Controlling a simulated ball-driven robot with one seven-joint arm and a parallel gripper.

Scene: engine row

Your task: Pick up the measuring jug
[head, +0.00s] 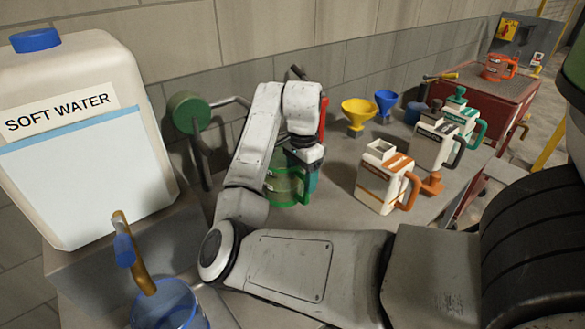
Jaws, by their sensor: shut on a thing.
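A green see-through measuring jug (286,188) stands upright at the middle of the grey bench, partly hidden by my arm. My gripper (303,168) comes down from above at the jug's upper right side and is shut on it. The fingertips are small and partly hidden, so the exact grip point is hard to see. I cannot tell whether the jug's base touches the bench. A blue see-through vessel (166,306) sits below the brass tap at the lower left, cut off by the frame edge.
A large soft water container (85,170) stands at left with a tap (136,258). Yellow (358,114) and blue (385,103) funnels stand behind. White cans with orange (384,178), black (435,143) and green (462,117) handles stand at right. A red cabinet (490,95) stands beyond.

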